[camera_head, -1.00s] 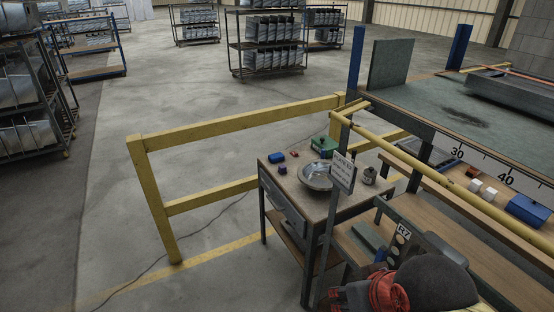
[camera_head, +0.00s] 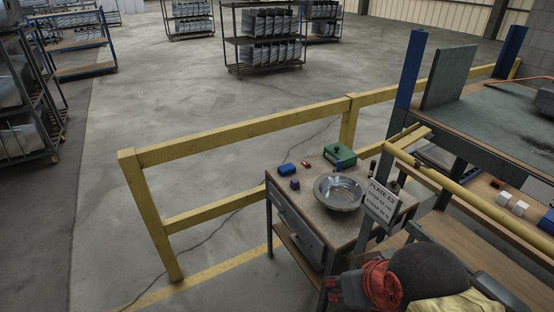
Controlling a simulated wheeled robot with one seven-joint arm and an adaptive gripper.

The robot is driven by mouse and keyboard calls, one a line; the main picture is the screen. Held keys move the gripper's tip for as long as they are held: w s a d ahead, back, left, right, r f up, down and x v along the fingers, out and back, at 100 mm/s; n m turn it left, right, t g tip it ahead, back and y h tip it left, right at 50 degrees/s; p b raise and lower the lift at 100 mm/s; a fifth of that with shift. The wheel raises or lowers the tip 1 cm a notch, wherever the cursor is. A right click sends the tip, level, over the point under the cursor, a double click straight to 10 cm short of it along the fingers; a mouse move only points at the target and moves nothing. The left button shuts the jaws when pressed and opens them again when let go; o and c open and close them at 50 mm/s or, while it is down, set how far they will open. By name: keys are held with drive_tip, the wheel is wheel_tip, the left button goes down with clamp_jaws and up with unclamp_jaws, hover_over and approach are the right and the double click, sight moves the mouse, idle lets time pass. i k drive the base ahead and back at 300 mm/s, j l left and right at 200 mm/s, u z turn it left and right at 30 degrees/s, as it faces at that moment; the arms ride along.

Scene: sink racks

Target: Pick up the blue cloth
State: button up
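I cannot make out a thing that is clearly a blue cloth. A small blue item (camera_head: 287,170) lies on the far left of the small workbench (camera_head: 310,205); it looks block-like, and at this size I cannot tell its material. Another blue item (camera_head: 547,222) is cut off at the right edge, on the wooden shelf. Red fabric-like items (camera_head: 378,284) lie at the bottom beside a dark grey rounded thing (camera_head: 428,270), with pale yellow material (camera_head: 450,306) below it. My gripper is not in view.
The workbench also bears a metal bowl (camera_head: 340,192), a green box (camera_head: 340,155) and a small purple block (camera_head: 295,184). A yellow rail (camera_head: 240,130) runs behind. Open floor (camera_head: 220,90) lies beyond, with racks (camera_head: 265,40).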

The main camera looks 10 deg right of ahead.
sight(286, 169)
drive_tip(key=i+j, duration=0.25)
drive_tip(key=i, duration=0.25)
drive_tip(key=i+j, duration=0.2)
drive_tip(key=i, duration=0.3)
drive_tip(key=i+j, duration=0.25)
drive_tip(key=i, duration=0.25)
drive_tip(key=i+j, duration=0.2)
drive_tip(key=i, duration=0.3)
drive_tip(key=i+z, duration=0.15)
drive_tip(key=z, duration=0.25)
drive_tip(key=i+j+z, duration=0.1)
drive_tip(key=z, duration=0.35)
drive_tip(key=i+j+z, duration=0.1)
drive_tip(key=z, duration=0.3)
drive_tip(key=j+z, duration=0.25)
drive_tip(key=z, duration=0.15)
